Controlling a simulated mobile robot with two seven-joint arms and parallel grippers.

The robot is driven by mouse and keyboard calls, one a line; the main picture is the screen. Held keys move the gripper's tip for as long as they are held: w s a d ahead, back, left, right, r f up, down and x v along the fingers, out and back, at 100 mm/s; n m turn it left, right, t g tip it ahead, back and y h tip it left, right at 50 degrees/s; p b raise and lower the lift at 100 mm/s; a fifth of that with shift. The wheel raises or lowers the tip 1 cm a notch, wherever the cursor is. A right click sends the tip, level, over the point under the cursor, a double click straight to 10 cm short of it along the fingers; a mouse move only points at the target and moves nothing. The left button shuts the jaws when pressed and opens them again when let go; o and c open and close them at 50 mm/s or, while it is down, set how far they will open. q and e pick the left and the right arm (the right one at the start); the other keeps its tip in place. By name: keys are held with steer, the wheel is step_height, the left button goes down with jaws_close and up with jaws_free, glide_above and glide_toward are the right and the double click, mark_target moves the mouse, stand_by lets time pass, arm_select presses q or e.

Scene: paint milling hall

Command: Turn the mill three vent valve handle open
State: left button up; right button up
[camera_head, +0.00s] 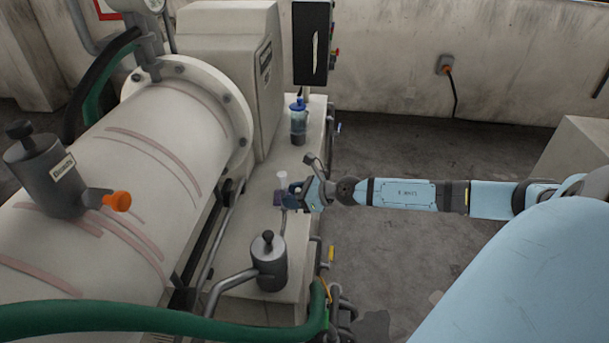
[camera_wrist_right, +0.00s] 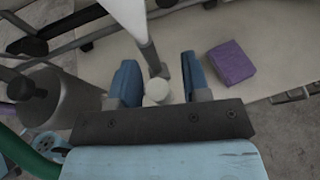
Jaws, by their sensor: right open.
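A grey cylindrical fitting (camera_head: 45,177) with a black top knob and a small plate stands on the large pale drum at left. A short lever with an orange end (camera_head: 118,201) sticks out of its right side. I cannot read which mill or valve this is. My right gripper (camera_head: 291,194) is well to the right of it, over the pale base. In the right wrist view my right gripper (camera_wrist_right: 158,78) is open, its blue fingers on either side of a grey rod with a pale round end (camera_wrist_right: 156,92). I cannot tell whether they touch it. My left gripper is out of view.
A second grey cylinder (camera_head: 269,264) with a black knob stands on the base (camera_head: 236,230); it also shows in the wrist view (camera_wrist_right: 62,97). A purple block (camera_wrist_right: 231,63) lies near my right gripper. A blue-capped bottle (camera_head: 298,122) stands behind. A green hose (camera_head: 150,318) crosses in front.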

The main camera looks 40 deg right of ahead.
steer(key=b+v, duration=0.3)
steer(key=v, duration=1)
steer(key=shift+s+b, duration=0.25)
steer(key=shift+b, duration=0.1)
stand_by(0.5)
